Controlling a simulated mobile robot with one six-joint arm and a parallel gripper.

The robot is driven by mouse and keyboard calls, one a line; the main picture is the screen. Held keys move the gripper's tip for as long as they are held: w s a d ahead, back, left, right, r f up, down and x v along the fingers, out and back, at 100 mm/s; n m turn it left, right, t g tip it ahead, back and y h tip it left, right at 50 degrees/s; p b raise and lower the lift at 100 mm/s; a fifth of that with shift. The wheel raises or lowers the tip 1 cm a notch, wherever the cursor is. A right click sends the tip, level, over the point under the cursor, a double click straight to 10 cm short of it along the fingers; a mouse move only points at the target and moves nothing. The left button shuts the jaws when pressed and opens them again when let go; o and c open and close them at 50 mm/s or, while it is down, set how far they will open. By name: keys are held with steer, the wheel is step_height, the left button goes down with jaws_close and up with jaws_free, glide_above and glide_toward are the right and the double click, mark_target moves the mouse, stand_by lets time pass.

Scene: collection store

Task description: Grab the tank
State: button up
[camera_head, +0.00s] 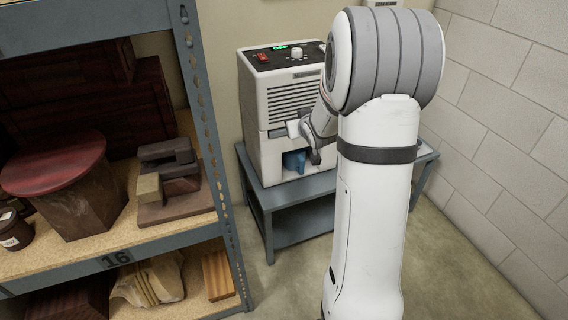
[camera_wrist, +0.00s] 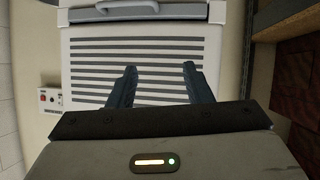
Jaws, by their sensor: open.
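A white dehumidifier-like unit (camera_head: 282,100) stands on a grey table; its louvred front also shows in the wrist view (camera_wrist: 145,62). In the head view, a blue shape (camera_head: 294,160) shows in the lower front; I cannot tell whether it is part of the tank. In the wrist view, a pale panel with a grey handle (camera_wrist: 148,10), which looks like the tank front, lies at the top edge. My gripper (camera_wrist: 160,77) is open, with nothing between its fingers. Its fingers overlap the louvres and are apart from the handle. In the head view my arm hides part of the unit.
A shelf rack (camera_head: 215,150) with wooden objects stands close on the left. A block wall (camera_head: 510,120) closes the right side. The floor (camera_head: 455,265) is clear in front of the wall.

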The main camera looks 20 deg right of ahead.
steer(key=w+d+f+t+y+b, duration=0.1)
steer(key=w+d+f+b, duration=0.2)
steer(key=f, duration=0.6)
steer(key=w+d+f+t+b, duration=0.2)
steer(key=f+b, duration=0.3)
steer(key=f, duration=0.3)
steer(key=t+y+b, duration=0.1)
steer(key=t+b, duration=0.2)
steer(key=b, duration=0.4)
glide_toward(303, 165)
steer(key=w, duration=0.3)
steer(key=shift+r, duration=0.2)
steer(key=shift+w+f, duration=0.15)
steer(key=shift+w, duration=0.1)
steer(key=w+b, duration=0.2)
steer(key=w, duration=0.5)
steer(key=shift+w+a+b, duration=0.1)
steer(key=shift+w+b, duration=0.05)
steer(key=shift+b, duration=0.25)
jaws_close()
